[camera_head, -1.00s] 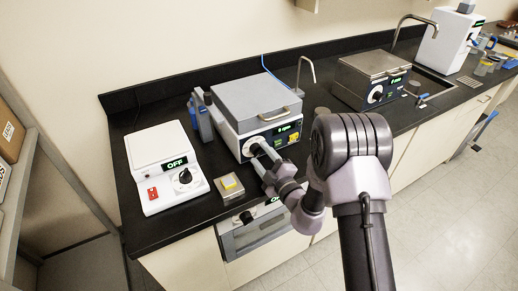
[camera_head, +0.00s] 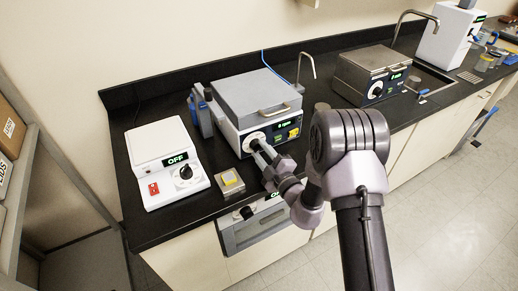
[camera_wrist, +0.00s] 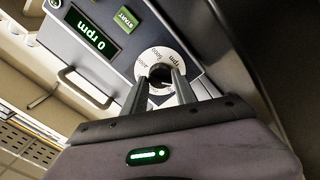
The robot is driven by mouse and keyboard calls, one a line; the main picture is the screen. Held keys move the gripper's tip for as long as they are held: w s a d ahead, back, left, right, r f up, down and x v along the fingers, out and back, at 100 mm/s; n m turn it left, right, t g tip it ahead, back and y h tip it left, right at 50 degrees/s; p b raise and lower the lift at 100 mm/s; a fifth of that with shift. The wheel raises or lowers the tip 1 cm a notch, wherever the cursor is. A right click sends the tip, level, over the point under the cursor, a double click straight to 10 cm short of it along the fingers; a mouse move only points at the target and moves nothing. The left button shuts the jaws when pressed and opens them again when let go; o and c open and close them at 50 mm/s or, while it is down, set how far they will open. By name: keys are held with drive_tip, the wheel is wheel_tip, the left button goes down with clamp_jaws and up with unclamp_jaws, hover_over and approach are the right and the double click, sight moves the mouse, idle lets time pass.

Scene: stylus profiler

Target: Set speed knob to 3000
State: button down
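The speed knob (camera_wrist: 160,72) is dark, with a white numbered dial ring around it, on the front panel of a grey-lidded instrument (camera_head: 257,94). Its green display (camera_wrist: 91,32) reads 0 rpm in the wrist view. My gripper (camera_wrist: 161,79) is at the knob, with one finger on each side of it. The fingers are apart, and I cannot tell whether they touch the knob. In the head view my gripper (camera_head: 258,149) reaches the panel from the front right, and the fingers partly cover the dial.
A green START button (camera_wrist: 127,19) sits beside the display. A white device (camera_head: 163,165) showing OFF stands on the left, with a small yellow-topped block (camera_head: 229,179) near it. Another instrument (camera_head: 372,72) with a knob stands farther right, before the sink.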

drive_tip(key=r+m+p, duration=0.1)
drive_tip(key=m+p, duration=0.1)
drive_tip(key=p, duration=0.2)
drive_tip(key=shift+s+r+m, duration=0.1)
drive_tip(key=shift+r+m, duration=0.05)
drive_tip(key=shift+m, duration=0.25)
drive_tip(key=m+p, duration=0.3)
drive_tip(key=m, duration=0.1)
drive_tip(key=m+p, duration=0.1)
drive_tip(key=shift+f+m+p, duration=0.2)
drive_tip(key=shift+m+p, duration=0.1)
drive_tip(key=shift+f+m, duration=0.4)
drive_tip(key=shift+m, duration=0.5)
drive_tip(key=c, duration=1.2)
unclamp_jaws()
